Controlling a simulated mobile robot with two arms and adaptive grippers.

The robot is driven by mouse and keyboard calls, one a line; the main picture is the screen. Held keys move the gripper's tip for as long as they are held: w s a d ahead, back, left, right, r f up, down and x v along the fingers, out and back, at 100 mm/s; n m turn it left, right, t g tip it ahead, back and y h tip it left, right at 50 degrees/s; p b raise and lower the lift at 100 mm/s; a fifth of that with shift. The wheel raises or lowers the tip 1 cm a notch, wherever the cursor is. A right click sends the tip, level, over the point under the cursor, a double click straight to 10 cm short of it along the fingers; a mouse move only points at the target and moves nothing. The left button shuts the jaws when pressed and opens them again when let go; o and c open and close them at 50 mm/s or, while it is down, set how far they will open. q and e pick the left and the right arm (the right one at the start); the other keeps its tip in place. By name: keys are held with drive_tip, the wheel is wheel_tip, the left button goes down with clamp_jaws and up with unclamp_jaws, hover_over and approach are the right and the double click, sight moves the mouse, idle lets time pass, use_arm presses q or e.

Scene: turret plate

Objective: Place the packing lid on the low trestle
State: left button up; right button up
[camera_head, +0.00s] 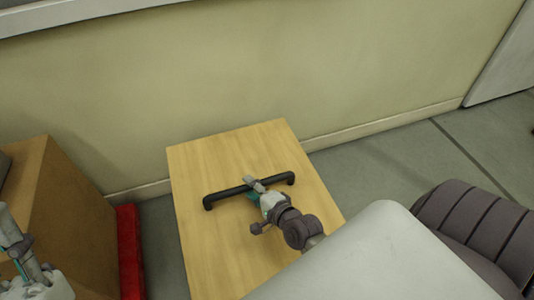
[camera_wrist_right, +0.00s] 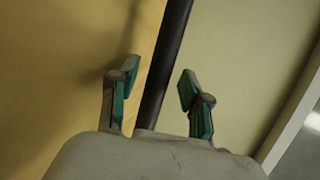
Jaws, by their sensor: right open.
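A pale wooden panel with a long black bar handle (camera_head: 224,194) shows in the middle of the head view; I take the panel (camera_head: 207,240) to be the packing lid. My right gripper (camera_head: 259,190) is at the middle of the handle. In the right wrist view, the open fingers of this gripper (camera_wrist_right: 158,86) stand on either side of the black bar (camera_wrist_right: 172,48), with gaps visible. My left gripper (camera_head: 22,252) is partly in view at the lower left, away from the panel; its jaw state is unclear. I cannot identify the low trestle for certain.
A brown wooden box-like piece (camera_head: 65,215) stands at the left, with a red strip (camera_head: 130,250) beside it. A pale wall (camera_head: 230,70) rises behind the panel. Grey floor (camera_head: 385,165) is clear to the right, up to a dark ribbed object (camera_head: 475,225).

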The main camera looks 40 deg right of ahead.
drive_tip(key=p+v, duration=0.1)
drive_tip(key=v, duration=0.4)
drive_tip(key=shift+r, duration=0.15)
drive_tip(key=p+v, duration=0.1)
drive_tip(key=v, duration=0.3)
drive_tip(key=shift+s, duration=0.35)
drive_tip(key=shift+s+d+r+p, duration=0.1)
drive_tip(key=shift+s+r+p, duration=0.05)
drive_tip(key=shift+s+p, duration=0.2)
use_arm(q)
drive_tip(key=w+f+g+y, duration=0.3)
drive_tip(key=w+f+g, duration=0.4)
drive_tip(key=f, duration=0.1)
drive_tip(key=shift+w+d+f+g, duration=0.25)
drive_tip(key=shift+w+d+g, duration=0.05)
drive_tip(key=shift+w+d, duration=0.1)
use_arm(e)
drive_tip(key=w+a+r+n+t+y, duration=0.1)
drive_tip(key=a+r+n+t, duration=0.1)
drive_tip(key=r+n, duration=0.5)
drive_tip(key=w+a+r+n+t+y, duration=0.1)
drive_tip(key=a+r+n, duration=0.4)
drive_tip(key=r, duration=0.7)
drive_tip(key=w+a+r+n+t+y, duration=0.2)
drive_tip(key=w+a+r+n+t, duration=0.1)
drive_tip(key=r+n, duration=0.6)
drive_tip(key=shift+a+r+t, duration=0.3)
drive_tip(key=shift+a+r, duration=0.25)
drive_tip(key=shift+r, duration=0.2)
